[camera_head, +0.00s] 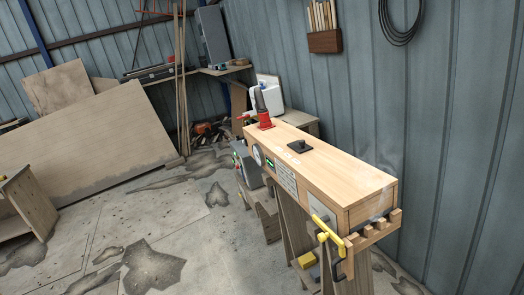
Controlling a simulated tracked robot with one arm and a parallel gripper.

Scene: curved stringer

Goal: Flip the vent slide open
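A long pale wooden box (345,176) stands along the right side on wooden legs. A small black plate with a raised knob (300,145) sits on its top, left of the middle; it looks like the vent slide. I cannot tell whether it covers an opening or which way it slides. No part of my gripper shows in this view.
A red fitting (264,120) stands upright at the box's far end. A yellow bar handle (328,231) and a notched wooden rail (372,231) stick out at the near end, where faint steam hangs. A corrugated wall (440,130) stands behind. The stained floor (215,235) left is mostly clear.

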